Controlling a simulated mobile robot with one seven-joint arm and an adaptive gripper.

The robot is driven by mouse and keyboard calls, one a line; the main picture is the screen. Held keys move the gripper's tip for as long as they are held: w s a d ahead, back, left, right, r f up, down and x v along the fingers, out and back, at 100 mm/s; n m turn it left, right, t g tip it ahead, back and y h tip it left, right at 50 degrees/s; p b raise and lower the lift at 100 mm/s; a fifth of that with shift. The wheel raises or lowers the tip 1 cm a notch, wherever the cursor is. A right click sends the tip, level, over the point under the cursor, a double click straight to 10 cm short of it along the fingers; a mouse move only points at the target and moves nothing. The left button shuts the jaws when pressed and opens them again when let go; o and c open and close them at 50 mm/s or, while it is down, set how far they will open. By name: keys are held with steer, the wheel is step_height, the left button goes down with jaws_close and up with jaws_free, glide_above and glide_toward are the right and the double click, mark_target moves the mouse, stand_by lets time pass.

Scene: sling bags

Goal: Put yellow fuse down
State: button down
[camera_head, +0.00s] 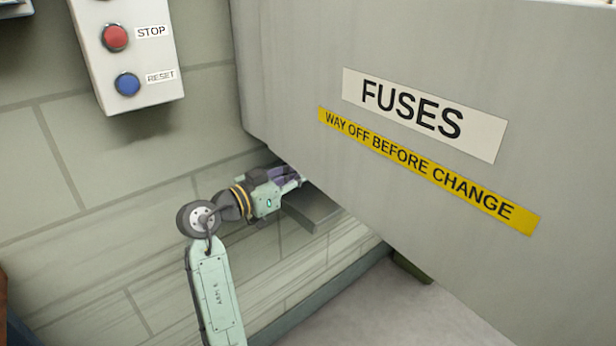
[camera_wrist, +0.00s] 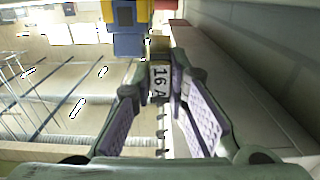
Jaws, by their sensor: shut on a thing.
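In the wrist view, my gripper (camera_wrist: 163,78) is shut on a fuse (camera_wrist: 159,80) with a white "16 A" label. The fuse sits between the fingertips, and a dull yellowish part shows at its far end. Its full colour is hard to tell. In the head view, my gripper (camera_head: 288,178) reaches under the lower edge of the grey FUSES cabinet (camera_head: 290,90). The cabinet hides the fingertips' far side, and I cannot make out the fuse there.
A grey ledge (camera_head: 312,208) lies just below my gripper. A box with STOP and RESET buttons (camera_head: 140,55) hangs on the wall at upper left. In the wrist view, blue (camera_wrist: 129,45) and yellow (camera_wrist: 124,12) blocks stand beyond the fingertips, and a long ledge (camera_wrist: 225,80) runs along the right.

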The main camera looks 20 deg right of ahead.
mark_target(308, 193)
steer(key=shift+x, duration=1)
step_height(308, 193, down, 3)
steer(key=shift+r+p, duration=0.15)
steer(key=shift+p, duration=0.55)
steer(key=shift+f, duration=0.4)
steer(key=shift+f+b, duration=0.25)
steer(key=shift+b, duration=0.05)
steer(key=c, duration=1.6)
jaws_free()
steer(key=shift+r, duration=0.1)
